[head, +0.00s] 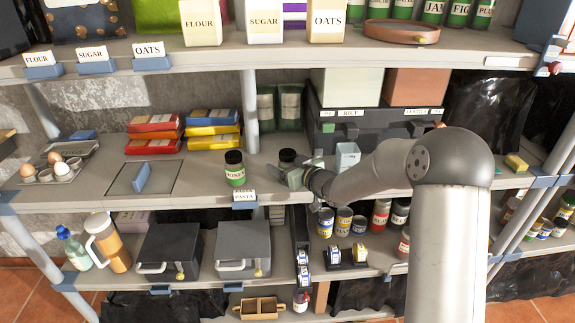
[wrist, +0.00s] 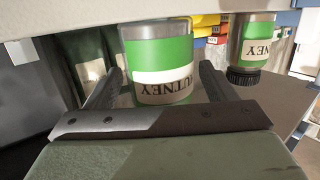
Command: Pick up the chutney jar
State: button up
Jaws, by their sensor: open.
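The chutney jar (head: 287,156) stands on the middle shelf, its dark lid showing behind my gripper (head: 298,175); its lower part is hidden in the head view. In the wrist view, which is upside down, the chutney jar (wrist: 160,62) shows a green label with a white band, partly reading "UTNEY". My gripper (wrist: 158,80) is open, with one finger on each side of the jar. I cannot tell whether the fingers touch it.
A similar honey jar (head: 235,168) stands just left, also in the wrist view (wrist: 252,45). A small pale container (head: 347,156) stands to the right, near my arm. A dark drawer unit (head: 370,122) is behind. The upper shelf (head: 210,53) overhangs.

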jog(key=shift+w+a, duration=0.45)
jog(key=c, duration=1.3)
jog(key=shift+r, duration=0.15)
